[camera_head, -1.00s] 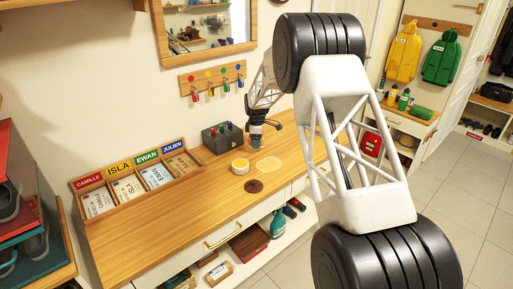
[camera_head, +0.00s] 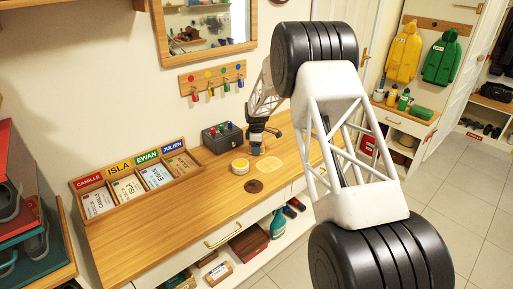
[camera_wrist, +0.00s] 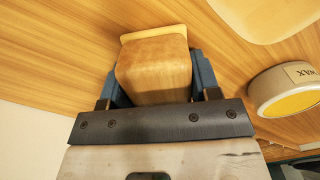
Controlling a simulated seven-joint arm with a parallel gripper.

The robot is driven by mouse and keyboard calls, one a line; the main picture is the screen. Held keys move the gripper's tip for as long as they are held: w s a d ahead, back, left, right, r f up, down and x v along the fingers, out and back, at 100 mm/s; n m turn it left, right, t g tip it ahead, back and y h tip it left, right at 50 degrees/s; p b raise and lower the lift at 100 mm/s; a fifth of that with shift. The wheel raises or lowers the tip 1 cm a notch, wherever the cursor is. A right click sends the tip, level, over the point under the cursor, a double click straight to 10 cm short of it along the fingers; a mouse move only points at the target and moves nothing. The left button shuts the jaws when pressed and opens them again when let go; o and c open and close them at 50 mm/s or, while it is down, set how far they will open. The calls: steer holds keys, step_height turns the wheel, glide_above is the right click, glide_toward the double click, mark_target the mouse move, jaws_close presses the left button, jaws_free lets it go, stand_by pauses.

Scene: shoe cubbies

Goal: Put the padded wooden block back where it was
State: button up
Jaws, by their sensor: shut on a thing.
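The padded wooden block (camera_wrist: 153,72) is a brown, rounded wooden piece with a pale pad along its far end. In the wrist view it sits between the two blue fingers of my gripper (camera_wrist: 157,84), which is shut on it. The block is too small there to make out clearly. I cannot tell whether its pad touches the bench.
The wax tin also shows in the wrist view (camera_wrist: 288,90). A pale rounded patch (camera_head: 271,168) and a dark brown disc (camera_head: 254,186) lie on the bench (camera_head: 190,222). A dark box with coloured knobs (camera_head: 222,137) stands behind; a name-labelled tray (camera_head: 137,180) is left. The bench front is clear.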

steer(key=o, duration=0.9)
steer(key=shift+r, duration=0.1)
step_height(320, 180, up, 12)
steer(key=shift+r, duration=0.1)
steer(key=shift+s, duration=0.1)
stand_by(0.9)
